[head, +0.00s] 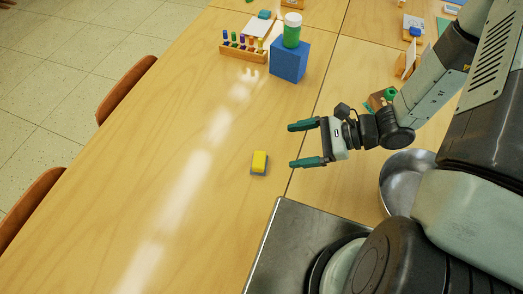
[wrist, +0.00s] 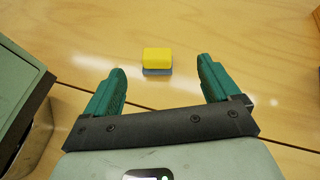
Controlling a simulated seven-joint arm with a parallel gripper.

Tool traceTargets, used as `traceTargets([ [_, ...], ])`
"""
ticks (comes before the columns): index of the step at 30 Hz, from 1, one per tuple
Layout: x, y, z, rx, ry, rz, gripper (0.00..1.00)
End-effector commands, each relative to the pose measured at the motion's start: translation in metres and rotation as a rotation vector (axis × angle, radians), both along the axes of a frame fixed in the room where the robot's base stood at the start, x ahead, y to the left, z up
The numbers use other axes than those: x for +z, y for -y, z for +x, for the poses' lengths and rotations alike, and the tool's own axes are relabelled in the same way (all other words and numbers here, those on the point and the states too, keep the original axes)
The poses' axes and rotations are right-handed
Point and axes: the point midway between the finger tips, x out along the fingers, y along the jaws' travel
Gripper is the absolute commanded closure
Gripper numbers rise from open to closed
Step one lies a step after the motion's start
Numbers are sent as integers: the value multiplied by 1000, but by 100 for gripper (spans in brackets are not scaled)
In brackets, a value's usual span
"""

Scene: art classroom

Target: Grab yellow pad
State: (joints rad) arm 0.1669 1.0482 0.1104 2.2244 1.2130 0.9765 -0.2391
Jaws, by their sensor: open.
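The yellow pad (head: 260,161) is a small block with a yellow top and a blue-grey lower layer. It lies on the wooden table (head: 200,150). In the wrist view the pad (wrist: 157,56) shows ahead of the fingertips, between their lines. My gripper (head: 296,144) has two green fingers, spread apart and empty. In the head view it is to the right of the pad and apart from it. In the wrist view my gripper (wrist: 162,78) has nothing between its fingers.
A blue box (head: 288,62) with a green, white-capped bottle (head: 292,32) on it stands farther back. A wooden rack (head: 243,50) of coloured markers is beside it. A metal bowl (head: 405,178) is at right. Chairs (head: 125,88) line the left edge. Table around the pad is clear.

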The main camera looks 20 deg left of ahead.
Motion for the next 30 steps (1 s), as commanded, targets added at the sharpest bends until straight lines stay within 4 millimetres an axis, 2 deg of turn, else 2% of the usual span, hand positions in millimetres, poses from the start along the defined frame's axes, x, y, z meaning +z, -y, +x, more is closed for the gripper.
traceTargets([
  [1,-14,-4,-6,-35,-50,12,11],
  [3,-28,-7,-10,-77,-93,21,11],
  [6,-40,-11,-15,-113,-130,28,11],
  [10,-49,-21,-19,-126,-146,30,11],
  [18,-64,-57,-27,-125,-145,29,11],
  [23,-68,-66,-30,-125,-144,28,11],
  [30,-80,-98,-38,-123,-145,29,11],
])
